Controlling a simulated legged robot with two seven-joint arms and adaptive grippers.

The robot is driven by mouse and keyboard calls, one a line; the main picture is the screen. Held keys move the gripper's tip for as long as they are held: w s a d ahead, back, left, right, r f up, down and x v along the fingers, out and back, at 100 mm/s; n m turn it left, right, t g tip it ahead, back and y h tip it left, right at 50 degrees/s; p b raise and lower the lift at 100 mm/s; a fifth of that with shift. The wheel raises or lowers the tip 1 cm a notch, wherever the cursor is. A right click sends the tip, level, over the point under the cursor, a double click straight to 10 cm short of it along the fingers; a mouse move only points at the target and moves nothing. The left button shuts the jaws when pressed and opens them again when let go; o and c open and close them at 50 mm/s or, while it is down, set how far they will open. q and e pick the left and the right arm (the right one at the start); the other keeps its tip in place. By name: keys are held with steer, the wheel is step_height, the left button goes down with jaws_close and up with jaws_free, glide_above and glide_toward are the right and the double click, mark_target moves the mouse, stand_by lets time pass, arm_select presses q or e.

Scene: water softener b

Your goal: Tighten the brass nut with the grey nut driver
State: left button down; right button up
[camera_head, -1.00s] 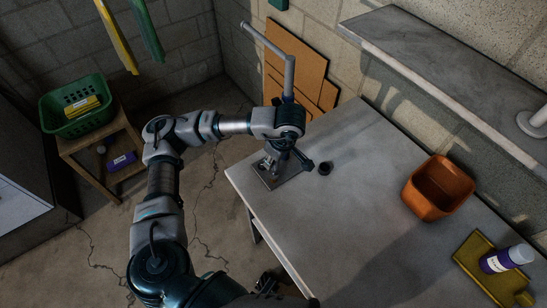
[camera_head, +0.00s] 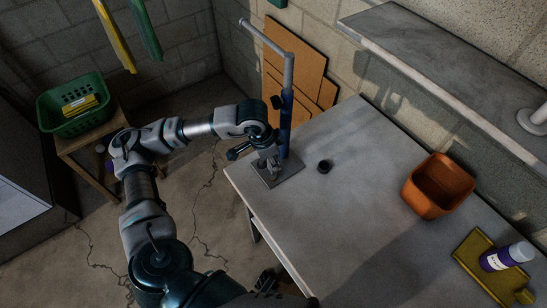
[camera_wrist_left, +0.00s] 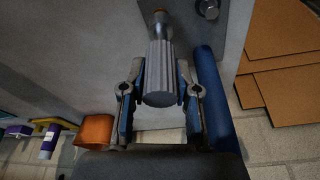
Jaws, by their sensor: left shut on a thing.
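My left gripper (camera_head: 268,155) is shut on the grey nut driver (camera_wrist_left: 160,75). In the left wrist view, the fingers (camera_wrist_left: 160,90) lie on both sides of its ribbed handle. The driver's narrow end points to the top of that view, where a small brass-coloured part (camera_wrist_left: 160,11), likely the nut, shows at its tip. I cannot tell whether the driver is fully seated on it. In the head view, the gripper is above a metal base plate (camera_head: 290,178) at the table corner, and the nut is hidden. A dark shape (camera_head: 268,284) at the bottom may be my right gripper; its jaws are unclear.
A blue post (camera_head: 285,125) with a bent grey pipe stands close beside the gripper. An orange bin (camera_head: 437,187) and a purple-white bottle (camera_head: 507,257) are farther right. The middle table is clear.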

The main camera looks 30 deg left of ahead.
arm_select(q)
steer(key=shift+d+m, duration=0.1)
steer(key=shift+m, duration=0.5)
steer(key=shift+b, duration=0.4)
arm_select(e)
steer(key=shift+s+f, duration=0.2)
steer(key=shift+f, duration=0.2)
arm_select(q)
steer(key=shift+f, duration=0.2)
arm_select(e)
steer(key=shift+f, duration=0.15)
arm_select(q)
steer(key=shift+f+b, duration=0.55)
steer(key=shift+b, duration=0.25)
arm_select(e)
steer(key=shift+s+f, duration=0.4)
steer(key=shift+f, duration=0.25)
